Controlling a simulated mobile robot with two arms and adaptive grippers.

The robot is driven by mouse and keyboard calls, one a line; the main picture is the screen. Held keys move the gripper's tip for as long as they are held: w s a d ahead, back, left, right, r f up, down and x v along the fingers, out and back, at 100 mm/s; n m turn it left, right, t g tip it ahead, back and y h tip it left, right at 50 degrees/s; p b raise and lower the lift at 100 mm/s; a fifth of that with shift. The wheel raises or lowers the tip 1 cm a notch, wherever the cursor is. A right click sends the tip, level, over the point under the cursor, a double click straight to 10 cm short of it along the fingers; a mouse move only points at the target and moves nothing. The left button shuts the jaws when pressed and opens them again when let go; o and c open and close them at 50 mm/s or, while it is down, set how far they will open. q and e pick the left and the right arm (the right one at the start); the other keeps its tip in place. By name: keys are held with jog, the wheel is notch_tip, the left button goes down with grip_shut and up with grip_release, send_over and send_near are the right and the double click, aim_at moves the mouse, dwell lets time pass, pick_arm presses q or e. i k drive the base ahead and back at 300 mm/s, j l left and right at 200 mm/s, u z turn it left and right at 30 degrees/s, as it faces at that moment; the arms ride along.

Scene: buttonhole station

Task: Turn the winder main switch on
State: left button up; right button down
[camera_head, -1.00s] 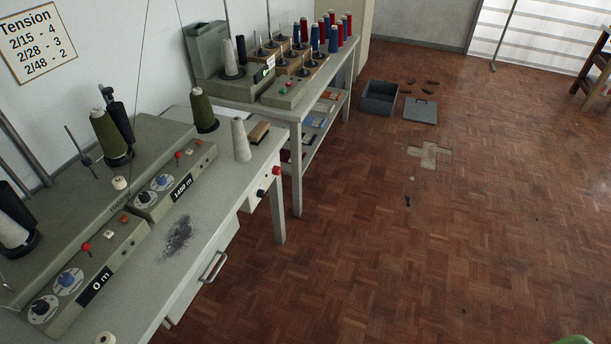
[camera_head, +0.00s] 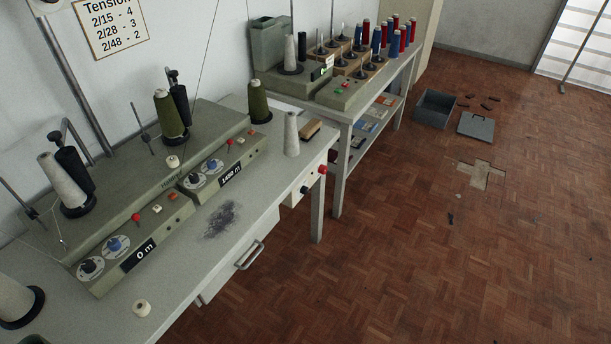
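The winder (camera_head: 150,192) is a long grey-green machine on a grey table along the left wall. Its front has two control panels with dials, red knobs and small buttons; their displays read "0 m" (camera_head: 139,254) and a longer value ending in m (camera_head: 230,175). A pale box under the table's right end carries a red knob (camera_head: 322,169) and a black knob (camera_head: 304,190) on its front. I cannot tell which control is the main switch, or its position. Neither of my grippers is in view.
A second table (camera_head: 345,112) with spools and another machine stands behind. A drawer handle (camera_head: 250,255) sticks out from the front table. A grey open box (camera_head: 435,108) and its lid (camera_head: 476,124) lie on the floor. The wooden floor (camera_head: 400,270) at right is largely clear.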

aim_at(323, 169)
jog(key=i+l+u, duration=0.1)
jog(key=l, duration=0.3)
jog(key=i+l, duration=0.2)
jog(key=l, duration=0.2)
jog(key=i+l+u, duration=0.15)
jog(key=l, duration=0.25)
jog(key=i+l+u, duration=0.1)
jog(key=l, duration=0.35)
jog(key=i+l, duration=0.1)
jog(key=l, duration=0.3)
jog(key=i+u, duration=0.05)
